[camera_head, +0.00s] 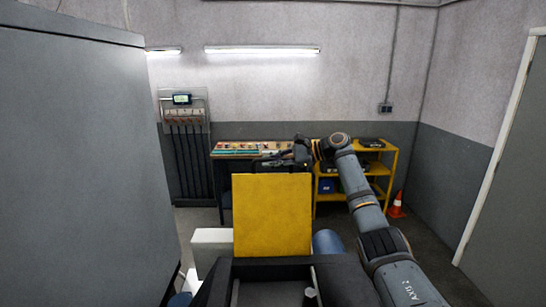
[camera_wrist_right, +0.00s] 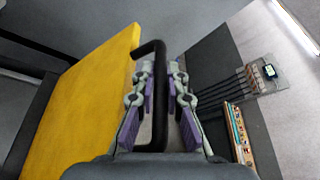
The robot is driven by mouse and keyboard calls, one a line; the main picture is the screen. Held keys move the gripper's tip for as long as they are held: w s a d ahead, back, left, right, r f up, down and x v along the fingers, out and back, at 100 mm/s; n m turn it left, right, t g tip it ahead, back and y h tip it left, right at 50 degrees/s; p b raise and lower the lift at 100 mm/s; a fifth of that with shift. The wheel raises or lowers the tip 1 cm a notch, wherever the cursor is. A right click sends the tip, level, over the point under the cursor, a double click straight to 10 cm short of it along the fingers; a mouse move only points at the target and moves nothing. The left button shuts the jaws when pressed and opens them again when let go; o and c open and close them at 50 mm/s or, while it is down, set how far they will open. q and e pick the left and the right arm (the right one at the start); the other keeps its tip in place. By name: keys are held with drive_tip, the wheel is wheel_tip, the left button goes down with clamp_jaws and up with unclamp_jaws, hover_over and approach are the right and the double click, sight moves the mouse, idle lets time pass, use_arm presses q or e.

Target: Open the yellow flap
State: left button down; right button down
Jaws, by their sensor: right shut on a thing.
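The yellow flap (camera_head: 271,215) is a flat square panel, standing roughly upright in front of me in the head view. It also shows in the right wrist view (camera_wrist_right: 72,105), on the left. A black bar handle (camera_wrist_right: 160,85) sticks out at its edge. My right gripper (camera_head: 287,160) is at the flap's top edge. In the right wrist view, my right gripper's purple-padded fingers (camera_wrist_right: 160,100) are on either side of the handle and shut on it. My left gripper is not in view.
A large grey cabinet (camera_head: 80,150) fills the left. Behind the flap are a bench with small coloured items (camera_head: 235,152) and a yellow shelf (camera_head: 390,165). An orange cone (camera_head: 397,206) stands on the floor at the right, near a grey door (camera_head: 505,170).

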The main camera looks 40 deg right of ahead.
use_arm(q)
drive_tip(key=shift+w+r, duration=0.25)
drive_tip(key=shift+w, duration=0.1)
use_arm(e)
drive_tip(key=shift+w+d, duration=0.25)
drive_tip(key=shift+w, duration=0.15)
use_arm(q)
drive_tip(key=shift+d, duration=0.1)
use_arm(e)
drive_tip(key=c, duration=1.4)
unclamp_jaws()
drive_tip(key=shift+s, duration=0.1)
drive_tip(key=shift+o, duration=0.2)
drive_tip(key=v, duration=1.2)
drive_tip(key=shift+a+r, duration=0.1)
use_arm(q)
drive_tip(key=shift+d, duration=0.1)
